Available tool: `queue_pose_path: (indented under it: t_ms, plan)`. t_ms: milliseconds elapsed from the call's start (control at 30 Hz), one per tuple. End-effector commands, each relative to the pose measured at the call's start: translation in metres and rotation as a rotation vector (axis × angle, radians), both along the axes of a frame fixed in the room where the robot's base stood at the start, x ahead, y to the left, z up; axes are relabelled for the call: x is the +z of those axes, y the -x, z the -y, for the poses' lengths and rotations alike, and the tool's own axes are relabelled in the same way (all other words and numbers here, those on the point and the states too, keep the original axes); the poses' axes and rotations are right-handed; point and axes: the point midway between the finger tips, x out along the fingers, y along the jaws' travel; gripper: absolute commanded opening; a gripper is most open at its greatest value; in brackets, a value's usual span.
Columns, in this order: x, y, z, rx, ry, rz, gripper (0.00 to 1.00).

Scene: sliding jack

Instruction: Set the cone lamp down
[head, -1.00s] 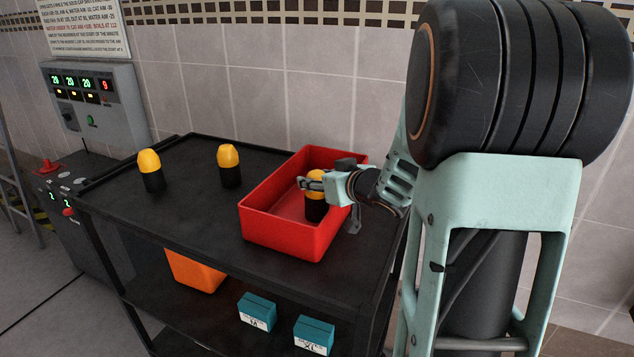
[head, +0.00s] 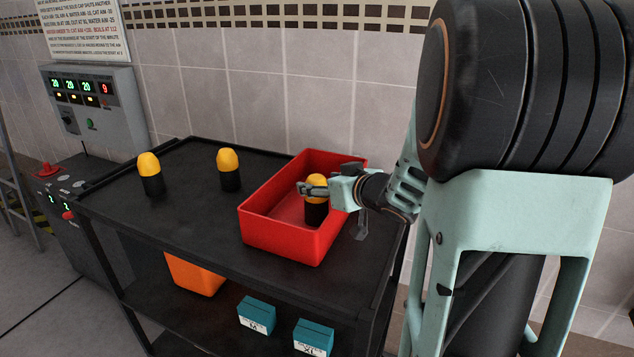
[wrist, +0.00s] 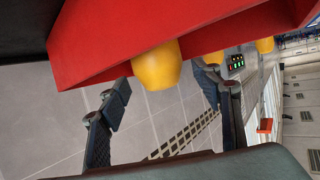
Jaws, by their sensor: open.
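A lamp with a yellow top and black base (head: 316,214) stands upright inside the red tray (head: 283,240), near its right side. My gripper (head: 318,190) is open at its yellow top, with the fingers either side of it. In the wrist view the yellow top (wrist: 157,70) shows between my spread fingers (wrist: 165,98), with gaps to both. The lamp's base is hidden there. Two similar lamps stand on the black cart top, one at the left (head: 150,174) and one in the middle (head: 229,170). I cannot tell for sure which top is the cone.
The tray walls rise around the lamp and my gripper. The cart top (head: 185,215) has free room left of the tray. An orange bin (head: 195,274) and two teal boxes (head: 257,313) (head: 313,337) are on the lower shelf. A control box (head: 97,105) is at the back left.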

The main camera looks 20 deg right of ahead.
Motion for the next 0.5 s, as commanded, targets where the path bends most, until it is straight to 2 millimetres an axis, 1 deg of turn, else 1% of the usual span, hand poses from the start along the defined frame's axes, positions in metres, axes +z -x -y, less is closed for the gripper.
queue_pose_path:
  t_ms: [33, 100, 300, 400, 500]
  plan:
    - [0.006, 0.010, 0.002, -0.001, 0.001, 0.002, 0.59]
    - [0.013, 0.024, 0.004, -0.002, 0.002, 0.002, 0.59]
    - [0.028, 0.060, 0.010, -0.002, 0.002, 0.002, 0.59]
    - [0.033, 0.073, 0.011, -0.001, 0.000, 0.002, 0.59]
    - [0.036, 0.082, 0.013, -0.001, 0.001, 0.001, 0.59]
